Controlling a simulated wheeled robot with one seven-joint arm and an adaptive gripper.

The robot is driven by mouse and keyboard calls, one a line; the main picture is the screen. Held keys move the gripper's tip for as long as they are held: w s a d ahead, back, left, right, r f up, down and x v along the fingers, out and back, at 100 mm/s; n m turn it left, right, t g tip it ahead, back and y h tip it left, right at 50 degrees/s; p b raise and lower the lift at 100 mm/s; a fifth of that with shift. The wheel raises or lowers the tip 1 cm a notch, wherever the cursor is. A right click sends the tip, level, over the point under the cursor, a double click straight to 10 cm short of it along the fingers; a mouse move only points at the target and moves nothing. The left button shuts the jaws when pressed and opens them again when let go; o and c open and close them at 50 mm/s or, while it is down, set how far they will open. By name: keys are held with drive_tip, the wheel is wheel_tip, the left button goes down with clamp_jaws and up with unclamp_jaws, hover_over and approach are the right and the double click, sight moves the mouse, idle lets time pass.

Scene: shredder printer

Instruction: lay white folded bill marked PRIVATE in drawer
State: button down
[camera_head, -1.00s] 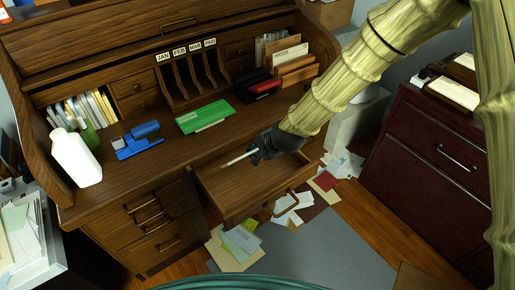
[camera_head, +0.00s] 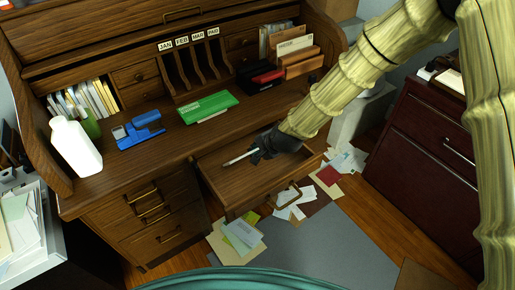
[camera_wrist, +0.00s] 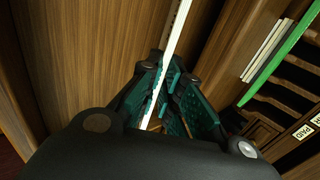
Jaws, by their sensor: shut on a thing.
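My gripper (camera_head: 258,152) is shut on a thin white folded bill (camera_head: 238,157), whose free end sticks out to the left over the open drawer (camera_head: 235,185). In the wrist view the white bill (camera_wrist: 174,45) shows edge-on between my teal finger pads (camera_wrist: 165,95). The PRIVATE marking cannot be read from here. The drawer is pulled out from the middle of the wooden desk and its visible floor looks bare. The bill appears at or just above the drawer's opening; the exact height is hard to tell.
Loose papers (camera_head: 240,236) lie on the floor around the drawer. A dark cabinet (camera_head: 425,150) stands at right.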

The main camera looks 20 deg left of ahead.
drive_tip(key=c, duration=1.5)
unclamp_jaws()
drive_tip(key=v, duration=1.2)
drive_tip(key=shift+d+f, duration=0.1)
drive_tip(key=shift+f, duration=0.05)
